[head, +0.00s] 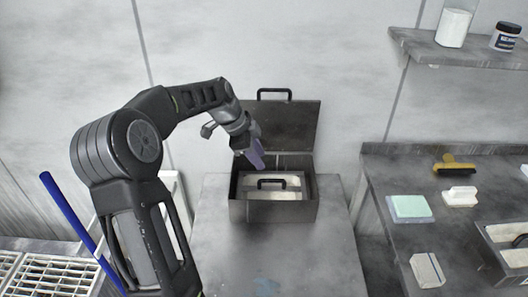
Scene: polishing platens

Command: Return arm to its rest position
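My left arm comes in from the lower left, bends at a large elbow and reaches toward the middle. My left gripper (256,157) points down beside the raised lid, above the left part of an open grey metal box (272,211). A purplish-grey part shows at its tip; whether this is its fingers or something held, and whether it is open, I cannot tell. The box holds an inner tray (293,183) with a dark handle. My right gripper is not in view.
The box stands on a grey table (315,265). On the right bench (372,172) are a green-topped block (410,207), white blocks, a yellow-and-black tool (453,167) and another metal tray (513,256). A shelf (440,50) holds two jars. A blue rod (68,210) and white racks (50,272) are at left.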

